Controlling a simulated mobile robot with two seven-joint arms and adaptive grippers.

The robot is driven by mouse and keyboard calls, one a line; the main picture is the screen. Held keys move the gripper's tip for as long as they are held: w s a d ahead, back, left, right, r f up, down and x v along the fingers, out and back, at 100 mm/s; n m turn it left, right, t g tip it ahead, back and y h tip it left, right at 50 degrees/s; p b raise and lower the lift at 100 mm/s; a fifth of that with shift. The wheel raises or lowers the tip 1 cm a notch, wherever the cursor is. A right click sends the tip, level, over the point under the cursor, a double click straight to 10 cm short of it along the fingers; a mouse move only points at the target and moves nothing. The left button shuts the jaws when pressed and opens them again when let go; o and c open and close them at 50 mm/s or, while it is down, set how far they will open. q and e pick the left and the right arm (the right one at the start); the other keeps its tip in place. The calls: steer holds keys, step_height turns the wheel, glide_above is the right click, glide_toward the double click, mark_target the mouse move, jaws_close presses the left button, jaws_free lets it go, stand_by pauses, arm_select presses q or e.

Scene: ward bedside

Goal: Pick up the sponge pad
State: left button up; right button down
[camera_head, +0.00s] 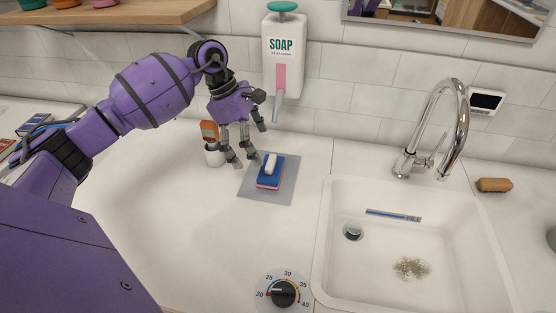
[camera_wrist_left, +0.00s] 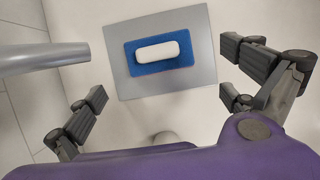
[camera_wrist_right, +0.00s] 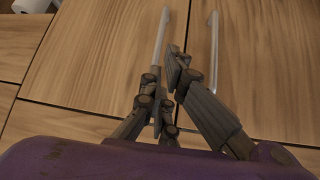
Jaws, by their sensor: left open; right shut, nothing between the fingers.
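The sponge pad (camera_head: 270,182) is blue on top with a pinkish lower layer. It lies on a grey mat (camera_head: 285,192) on the counter, left of the sink. A white rounded bar (camera_head: 270,164) rests on top of the sponge. The left wrist view shows the sponge (camera_wrist_left: 185,58) flat on the mat under the white bar (camera_wrist_left: 163,51). My left gripper (camera_head: 244,158) is open and empty, above and just behind the sponge, fingers pointing down. My right gripper (camera_wrist_right: 172,82) is shut and empty, in front of wooden cabinet doors; it is out of the head view.
A soap dispenser (camera_head: 284,50) hangs on the wall, its spout close to my left gripper. A white cup (camera_head: 213,155) with an orange-brown item stands left of the mat. A sink (camera_head: 335,240) with a tap (camera_head: 460,120) is at right; a dial (camera_head: 283,293) is in front.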

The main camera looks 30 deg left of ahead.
mark_target(268, 160)
arm_select(q)
steer(key=shift+s+d+f, duration=0.2)
steer(key=shift+d+f, duration=0.25)
steer(key=shift+f, duration=0.35)
steer(key=x, duration=0.2)
steer(key=p+x, duration=0.1)
steer(key=x, duration=0.1)
steer(key=shift+w+d+f, duration=0.2)
steer(key=shift+w+d, duration=0.05)
steer(key=shift+w, duration=0.2)
steer(key=shift+f, duration=0.3)
arm_select(e)
steer(key=shift+s+a+r, duration=0.25)
steer(key=shift+r, duration=0.3)
arm_select(q)
steer(key=shift+c, duration=0.5)
steer(key=c, duration=1)
arm_select(e)
steer(key=shift+d, duration=0.2)
arm_select(q)
steer(key=shift+r, duration=0.1)
